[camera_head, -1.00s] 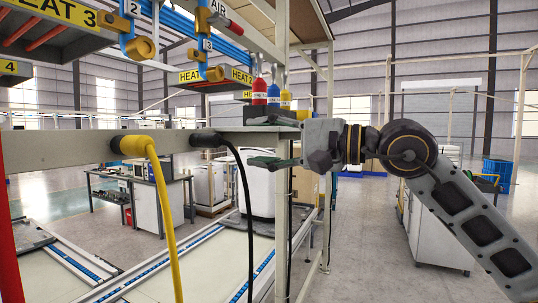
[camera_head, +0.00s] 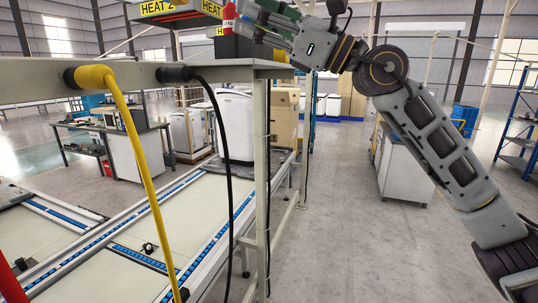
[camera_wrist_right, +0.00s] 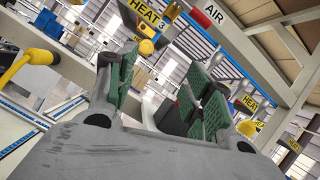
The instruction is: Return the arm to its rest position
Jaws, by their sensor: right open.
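My right arm (camera_head: 425,125) comes in from the right in the head view and reaches up to the top edge. My right gripper (camera_head: 262,25) is high in the picture, above the end of the grey beam, partly cut off by the top edge. In the right wrist view my right gripper (camera_wrist_right: 165,88) shows two green-padded fingers spread apart, with nothing held between them. My left gripper is not in view.
A grey frame post (camera_head: 261,190) and beam (camera_head: 130,72) stand just left of my arm. A yellow cable (camera_head: 140,150) and a black cable (camera_head: 230,140) hang from the beam. A white cabinet (camera_head: 405,170) stands behind my arm. Open floor (camera_head: 345,220) lies right of the post.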

